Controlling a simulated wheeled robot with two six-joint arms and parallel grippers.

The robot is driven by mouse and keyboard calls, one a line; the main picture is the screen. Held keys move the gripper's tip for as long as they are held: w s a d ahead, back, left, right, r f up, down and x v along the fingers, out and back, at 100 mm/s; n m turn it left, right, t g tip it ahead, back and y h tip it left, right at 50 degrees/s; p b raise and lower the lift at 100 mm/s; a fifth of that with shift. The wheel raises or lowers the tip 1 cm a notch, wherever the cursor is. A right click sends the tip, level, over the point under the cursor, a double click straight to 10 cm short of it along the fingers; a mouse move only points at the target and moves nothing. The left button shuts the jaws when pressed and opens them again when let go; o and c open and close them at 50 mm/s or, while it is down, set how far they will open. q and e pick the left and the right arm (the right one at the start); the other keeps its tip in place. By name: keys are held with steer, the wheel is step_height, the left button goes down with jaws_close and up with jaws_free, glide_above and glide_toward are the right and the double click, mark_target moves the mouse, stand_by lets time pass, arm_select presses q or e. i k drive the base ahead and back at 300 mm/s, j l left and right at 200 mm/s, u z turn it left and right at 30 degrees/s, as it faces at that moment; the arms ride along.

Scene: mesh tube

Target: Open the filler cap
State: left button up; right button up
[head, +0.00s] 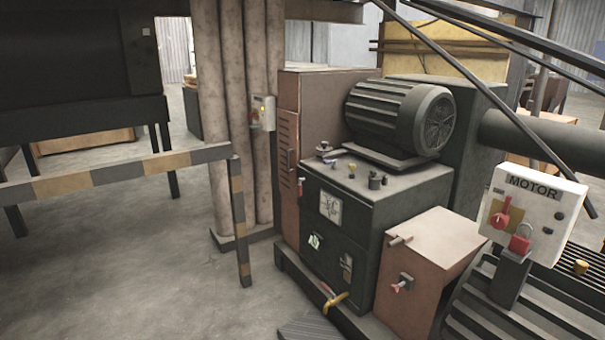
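A dark tank (383,245) stands right of centre in the head view. On its top are several small fittings. One is a short dark cylindrical fitting (375,181) that looks like a cap. Near it are a small brassy fitting (352,169) and another knob-like fitting (323,147) at the back left. I cannot tell for sure which one is the filler cap, nor whether it is open or closed. Neither of my grippers is in view.
A ribbed motor (385,115) sits behind the fittings. A white MOTOR switch box (533,212) and a brown box (430,250) stand to the right. A yellow-handled valve (333,299) sticks out low in front. A striped barrier (110,176) is at left; the floor before it is clear.

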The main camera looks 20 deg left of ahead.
mark_target(373, 176)
steer(key=u, duration=0.2)
steer(key=i+j+z, duration=0.3)
steer(key=i+j, duration=0.35)
steer(key=i, duration=0.15)
